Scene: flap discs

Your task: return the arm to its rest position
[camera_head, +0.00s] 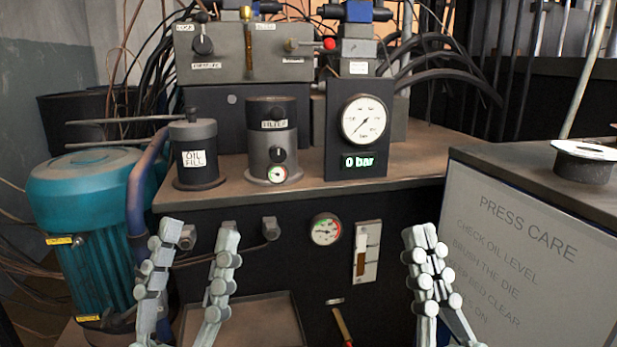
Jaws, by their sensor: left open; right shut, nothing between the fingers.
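My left gripper (197,236) is low in the head view, left of centre. Its two fingers are wide apart and nothing is between them. My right gripper (426,237) is low and right of centre, with its fingers together and nothing held. Both grippers point up in the picture, in front of the dark front face of a hydraulic unit (285,235). Whether either one touches it cannot be told. The lower parts of both arms are cut off by the bottom edge.
A teal motor (75,215) stands at the left. The unit's top bears an oil fill canister (194,160), a filter (272,140) and a gauge (363,118) reading 0 bar. A press care board (530,250) is at the right, below a flanged disc (584,160).

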